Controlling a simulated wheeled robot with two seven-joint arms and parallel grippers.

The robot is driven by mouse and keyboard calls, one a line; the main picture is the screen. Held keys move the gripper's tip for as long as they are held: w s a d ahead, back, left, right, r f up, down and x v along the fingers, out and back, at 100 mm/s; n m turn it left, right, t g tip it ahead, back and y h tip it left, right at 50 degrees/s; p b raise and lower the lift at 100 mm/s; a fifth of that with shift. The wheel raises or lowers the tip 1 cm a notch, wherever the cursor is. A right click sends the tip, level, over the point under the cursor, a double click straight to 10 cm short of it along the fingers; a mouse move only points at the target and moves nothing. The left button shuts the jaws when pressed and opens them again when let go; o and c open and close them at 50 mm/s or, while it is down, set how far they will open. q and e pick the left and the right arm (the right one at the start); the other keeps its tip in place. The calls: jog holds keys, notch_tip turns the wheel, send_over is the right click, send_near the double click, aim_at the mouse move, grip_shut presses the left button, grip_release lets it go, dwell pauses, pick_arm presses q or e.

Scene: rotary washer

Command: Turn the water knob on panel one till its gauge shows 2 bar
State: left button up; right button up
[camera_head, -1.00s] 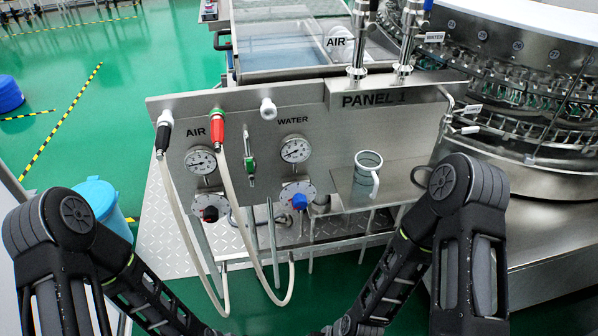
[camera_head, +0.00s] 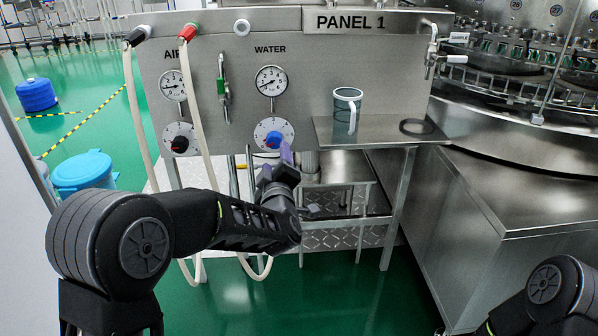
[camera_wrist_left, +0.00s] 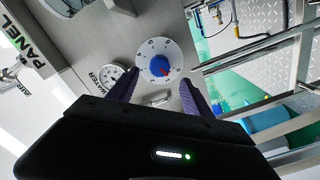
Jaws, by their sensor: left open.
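The water knob, blue on a white numbered dial (camera_head: 273,138), is on panel one (camera_head: 350,60), below the water gauge (camera_head: 271,81). The gauge's needle is too small to read surely. My left gripper (camera_head: 276,166) is just in front of and below the knob, with purple fingers apart. In the left wrist view the knob (camera_wrist_left: 159,66) with a red mark shows beyond the gap between the open fingers (camera_wrist_left: 157,90). The knob appears clear of the fingers. The gauge (camera_wrist_left: 110,75) is beside it, partly hidden by a finger. My right gripper is out of view.
The air gauge (camera_head: 172,85) and black-centred air knob (camera_head: 179,139) are to the left. Pale hoses (camera_head: 199,120) hang down the panel's left side. A green-handled valve (camera_head: 223,87) is between the gauges. A steel shelf (camera_head: 380,132) with a mug (camera_head: 346,110) juts out at right.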

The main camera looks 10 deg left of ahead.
aim_at(275, 144)
pick_arm(q)
jog(key=shift+a+r, duration=0.1)
jog(key=shift+r, duration=0.05)
jog(key=b+x, duration=0.1)
jog(key=x, duration=0.7)
jog(key=shift+s, duration=0.1)
jog(key=shift+c, duration=0.3)
grip_shut()
dwell(0.4)
